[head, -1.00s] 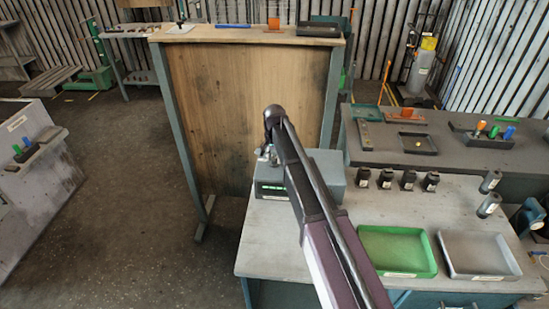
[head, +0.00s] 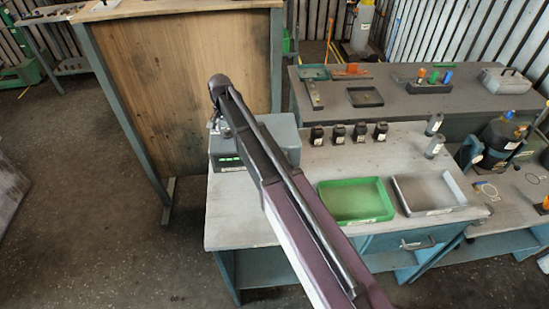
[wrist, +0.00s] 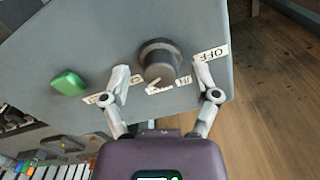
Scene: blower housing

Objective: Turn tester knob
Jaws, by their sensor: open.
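The tester (head: 285,138) is a grey box with a green display, at the left end of the light workbench in the head view. In the wrist view its grey panel (wrist: 110,30) fills the top. The dark round knob (wrist: 158,60) is on that panel, with labels around it, one reading OFF (wrist: 210,54). My gripper (wrist: 160,78) is open, one finger on each side of the knob, apart from it as far as I can tell. In the head view my arm hides part of the tester, and the knob cannot be made out.
A green button (wrist: 68,83) is left of the knob. On the workbench (head: 235,215) are several black items (head: 338,134), a green tray (head: 356,217) and a grey tray (head: 462,207). A wooden panel (head: 190,80) stands behind the tester. Open floor lies at the left.

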